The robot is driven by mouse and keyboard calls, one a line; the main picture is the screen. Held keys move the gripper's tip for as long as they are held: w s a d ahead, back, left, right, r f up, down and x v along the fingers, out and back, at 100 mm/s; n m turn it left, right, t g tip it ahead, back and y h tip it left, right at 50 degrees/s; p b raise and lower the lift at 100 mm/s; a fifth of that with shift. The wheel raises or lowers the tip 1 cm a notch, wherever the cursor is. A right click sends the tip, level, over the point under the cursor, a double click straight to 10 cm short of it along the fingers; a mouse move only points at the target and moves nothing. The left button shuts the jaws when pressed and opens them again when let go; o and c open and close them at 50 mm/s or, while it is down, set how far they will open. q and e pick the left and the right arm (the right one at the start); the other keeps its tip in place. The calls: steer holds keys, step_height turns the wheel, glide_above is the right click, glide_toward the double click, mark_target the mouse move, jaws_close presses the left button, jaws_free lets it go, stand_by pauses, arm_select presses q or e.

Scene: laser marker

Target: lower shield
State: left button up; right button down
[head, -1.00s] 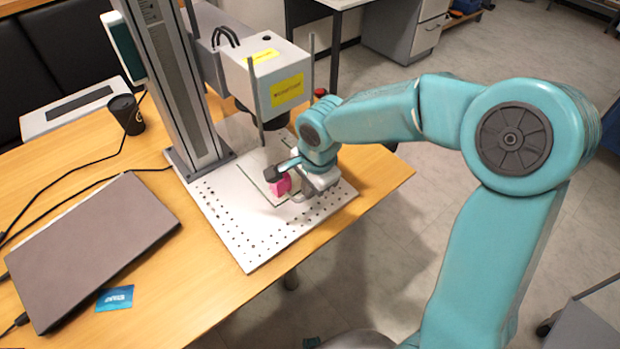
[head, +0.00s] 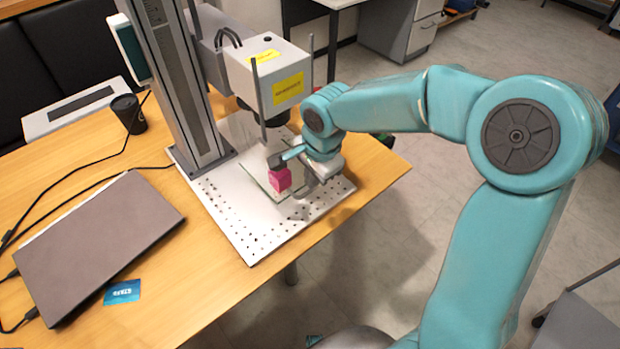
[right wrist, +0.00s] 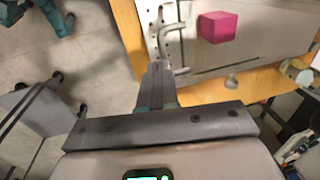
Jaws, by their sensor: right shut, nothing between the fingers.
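The laser marker's grey head (head: 268,75) with yellow labels hangs over the perforated white plate (head: 222,215). The shield looks like a clear pane with a faint greenish edge (head: 256,180) below the head; its outline is hard to make out. A pink cube (head: 281,179) is beside the pane; it also shows in the right wrist view (right wrist: 217,26). My right gripper (head: 290,155) is over the plate, close to the cube. In the right wrist view its fingers (right wrist: 158,68) are shut and empty, close to a bent metal handle (right wrist: 170,45). My left gripper is out of view.
Two thin upright rods stand by the laser head, one of them in front (head: 259,100). A closed laptop (head: 95,240), a blue card (head: 122,292) and a black cup (head: 128,113) are on the wooden table to the left.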

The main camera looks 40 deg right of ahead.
step_height(320, 180, up, 10)
steer(key=s, duration=0.1)
steer(key=shift+s+d+f, duration=0.15)
steer(key=shift+d, duration=0.05)
steer(key=shift+s, duration=0.1)
